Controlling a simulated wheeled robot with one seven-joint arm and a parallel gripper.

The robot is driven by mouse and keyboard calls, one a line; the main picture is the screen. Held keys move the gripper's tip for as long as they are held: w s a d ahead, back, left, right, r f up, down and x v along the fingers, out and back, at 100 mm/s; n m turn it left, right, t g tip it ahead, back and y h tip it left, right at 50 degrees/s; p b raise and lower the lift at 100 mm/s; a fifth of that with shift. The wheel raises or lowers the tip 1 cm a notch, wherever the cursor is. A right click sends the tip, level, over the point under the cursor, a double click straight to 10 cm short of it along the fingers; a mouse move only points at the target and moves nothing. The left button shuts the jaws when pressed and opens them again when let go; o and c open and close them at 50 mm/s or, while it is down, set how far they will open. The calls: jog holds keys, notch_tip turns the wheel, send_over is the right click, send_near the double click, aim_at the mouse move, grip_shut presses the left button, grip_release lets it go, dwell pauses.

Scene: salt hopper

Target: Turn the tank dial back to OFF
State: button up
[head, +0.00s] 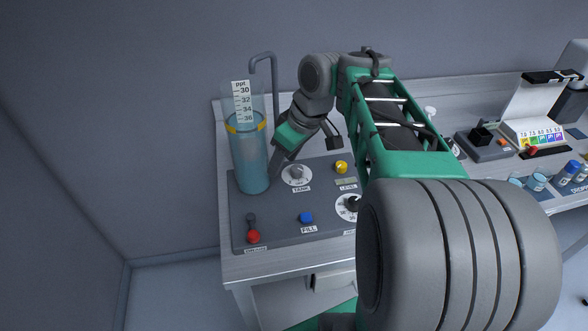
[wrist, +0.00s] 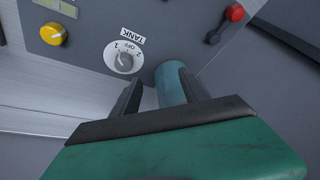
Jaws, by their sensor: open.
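The tank dial (head: 297,174) is a grey knob on a white round plate, set in the dark control panel beside the TANK label (head: 301,189). In the wrist view, the dial (wrist: 124,60) shows marks including OFF; I cannot tell clearly which mark its pointer faces. My gripper (head: 279,164) is between the clear tank and the dial, low over the panel. In the wrist view, my gripper (wrist: 160,82) is open, its fingers apart and empty, with the dial ahead of the left finger. The tank cylinder (wrist: 171,84) shows behind the gap.
The tall tank (head: 251,165) with blue water stands left of the dial. A yellow knob (head: 341,167), blue FILL button (head: 306,217) and red-knobbed lever (head: 253,236) share the panel. Glass cups (head: 537,182) and a colour chart (head: 540,134) stand far right.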

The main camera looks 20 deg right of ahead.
aim_at(296, 168)
jog(key=w+d+n, duration=0.2)
jog(key=d+n, duration=0.1)
jog(key=d, duration=0.5)
jog(key=shift+y, duration=0.4)
jog(key=x, duration=0.2)
jog(key=b+x, duration=0.1)
jog(key=x, duration=0.2)
jog(key=b+x, duration=0.1)
jog(key=x, duration=0.2)
jog(key=shift+s+a, duration=0.2)
jog(key=shift+a, duration=0.05)
grip_shut()
